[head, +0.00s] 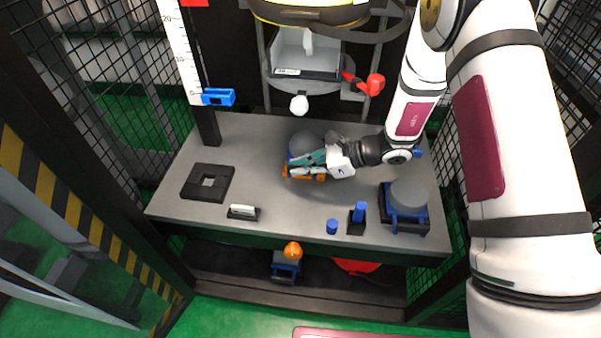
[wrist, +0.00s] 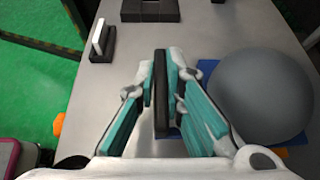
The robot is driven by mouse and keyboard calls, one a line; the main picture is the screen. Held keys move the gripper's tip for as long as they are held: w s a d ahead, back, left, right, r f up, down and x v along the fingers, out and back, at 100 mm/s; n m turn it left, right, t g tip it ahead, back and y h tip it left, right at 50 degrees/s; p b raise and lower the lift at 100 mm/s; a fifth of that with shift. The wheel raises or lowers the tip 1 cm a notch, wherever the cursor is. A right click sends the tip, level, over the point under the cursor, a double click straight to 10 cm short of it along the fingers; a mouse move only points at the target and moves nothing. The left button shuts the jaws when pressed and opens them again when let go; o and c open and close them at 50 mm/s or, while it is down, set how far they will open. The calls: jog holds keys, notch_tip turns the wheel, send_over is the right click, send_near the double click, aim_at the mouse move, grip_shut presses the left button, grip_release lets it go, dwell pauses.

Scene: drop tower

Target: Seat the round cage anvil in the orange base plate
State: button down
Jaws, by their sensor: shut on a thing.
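The round cage anvil (head: 303,143), a grey dome on a blue plate, is at the middle of the table, partly behind my gripper in the head view. Its dome (wrist: 262,95) fills the right of the wrist view. The orange base plate (head: 294,174) shows low beneath the anvil, mostly hidden. A small orange edge shows at the lower right of the wrist view. My gripper (wrist: 164,75) is shut on an upright black bar beside the dome, apparently the anvil's handle. I cannot tell whether the anvil is fully down in the base plate.
A black square block with a hole (head: 208,182) lies at left. A white-and-black piece (head: 243,212) is near the front edge. The tower's platform (head: 307,55) is behind.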

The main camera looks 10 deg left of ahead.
aim_at(302, 189)
jog(key=shift+w+f+b, duration=0.2)
jog(key=shift+f+b, duration=0.4)
jog(key=shift+f, duration=0.1)
jog(key=shift+w+f+b, duration=0.2)
jog(key=shift+f+b, duration=0.4)
jog(key=shift+f, duration=0.1)
jog(key=shift+f, duration=0.1)
jog(key=c, duration=1.6)
grip_release()
jog(key=shift+c, duration=0.2)
jog(key=shift+o, duration=0.2)
jog(key=shift+s+f, duration=0.1)
jog(key=shift+f, duration=0.1)
jog(key=v, duration=1.2)
jog(key=shift+r, duration=0.1)
